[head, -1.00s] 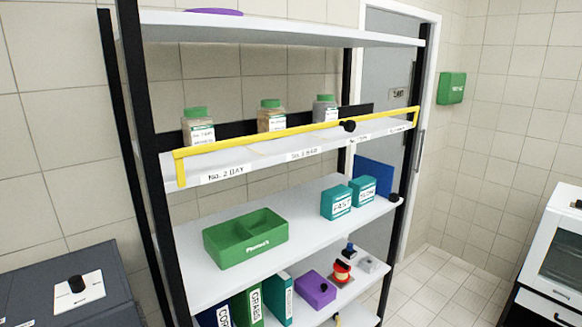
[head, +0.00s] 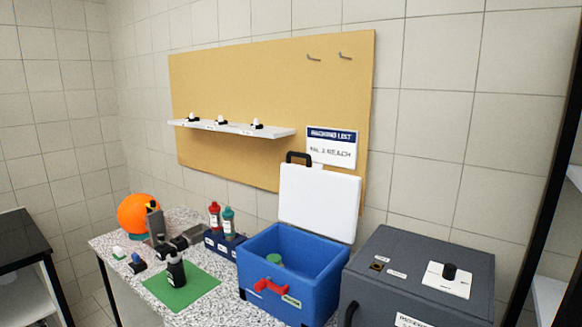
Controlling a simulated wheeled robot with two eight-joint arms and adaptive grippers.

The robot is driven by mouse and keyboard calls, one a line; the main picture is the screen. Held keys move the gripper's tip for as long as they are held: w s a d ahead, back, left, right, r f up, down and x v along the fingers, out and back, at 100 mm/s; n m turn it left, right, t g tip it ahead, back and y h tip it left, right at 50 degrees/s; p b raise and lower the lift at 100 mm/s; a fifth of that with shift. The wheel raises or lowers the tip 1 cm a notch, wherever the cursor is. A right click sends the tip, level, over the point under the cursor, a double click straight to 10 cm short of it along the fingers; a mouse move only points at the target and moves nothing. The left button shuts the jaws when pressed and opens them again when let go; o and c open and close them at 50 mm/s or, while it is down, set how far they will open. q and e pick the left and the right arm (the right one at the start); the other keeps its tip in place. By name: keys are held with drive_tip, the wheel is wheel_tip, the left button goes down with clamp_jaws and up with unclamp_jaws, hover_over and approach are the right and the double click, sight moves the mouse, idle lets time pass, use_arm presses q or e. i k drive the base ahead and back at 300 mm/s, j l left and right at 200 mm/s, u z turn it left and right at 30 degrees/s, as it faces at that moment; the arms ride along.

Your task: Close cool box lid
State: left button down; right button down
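The cool box (head: 315,297) is blue and stands on the speckled bench in the head view. Its white lid (head: 318,203) is open, standing upright at the back with a black handle (head: 298,158) on top. A red latch (head: 270,286) is on the front of the box. Neither of my grippers is in view.
A dark grey cabinet (head: 390,285) stands close to the right of the box. Red and teal bottles in a blue rack (head: 222,244) are on its left. A green mat (head: 195,290) with black equipment and an orange ball (head: 137,213) lie further left.

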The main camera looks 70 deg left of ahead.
sight(325, 202)
drive_tip(key=u, duration=2.1)
drive_tip(key=j+z, duration=0.15)
drive_tip(key=z, duration=0.2)
drive_tip(key=i+j+z, duration=0.1)
drive_tip(key=z, duration=0.25)
drive_tip(key=j+z, duration=0.3)
drive_tip(key=i+l, duration=0.05)
